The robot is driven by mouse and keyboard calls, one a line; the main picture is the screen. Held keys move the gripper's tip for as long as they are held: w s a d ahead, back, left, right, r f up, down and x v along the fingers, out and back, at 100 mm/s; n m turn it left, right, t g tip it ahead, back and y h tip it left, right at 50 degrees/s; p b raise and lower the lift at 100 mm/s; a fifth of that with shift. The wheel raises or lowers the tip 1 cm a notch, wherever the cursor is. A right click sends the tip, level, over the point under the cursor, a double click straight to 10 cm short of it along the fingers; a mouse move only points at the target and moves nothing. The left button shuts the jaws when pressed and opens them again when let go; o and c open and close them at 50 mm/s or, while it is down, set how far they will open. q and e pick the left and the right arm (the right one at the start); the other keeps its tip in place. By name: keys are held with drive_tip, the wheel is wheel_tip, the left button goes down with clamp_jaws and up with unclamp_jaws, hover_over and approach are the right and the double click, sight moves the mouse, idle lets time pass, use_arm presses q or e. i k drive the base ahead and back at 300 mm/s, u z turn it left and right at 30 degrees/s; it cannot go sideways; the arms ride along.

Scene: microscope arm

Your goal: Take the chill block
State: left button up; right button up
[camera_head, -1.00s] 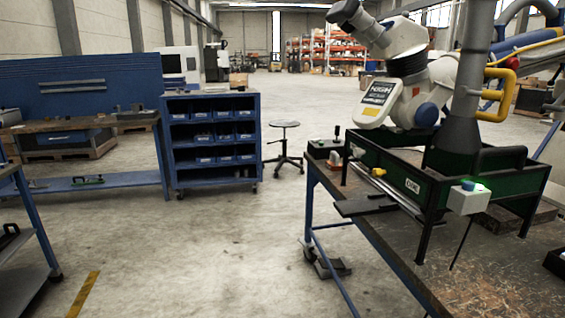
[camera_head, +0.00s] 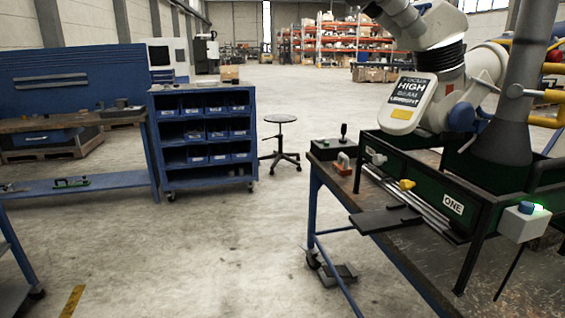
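I cannot pick out the chill block with certainty in this view. A dark flat plate (camera_head: 387,220) lies at the near left edge of the right-hand workbench (camera_head: 400,263), beside the green frame. Whether it is the chill block, I cannot tell. Small dark pieces also lie on the left workbench (camera_head: 60,122), too small to name. Neither of my grippers is in view.
A green open frame (camera_head: 485,212) with a white jointed arm (camera_head: 425,100) stands on the right workbench. A blue bin cart (camera_head: 203,140) and a stool (camera_head: 280,140) stand ahead. Clear concrete floor (camera_head: 200,250) lies between the benches.

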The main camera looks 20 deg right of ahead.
sight(341, 168)
drive_tip(key=i, duration=3.5)
drive_tip(key=z, duration=3.55)
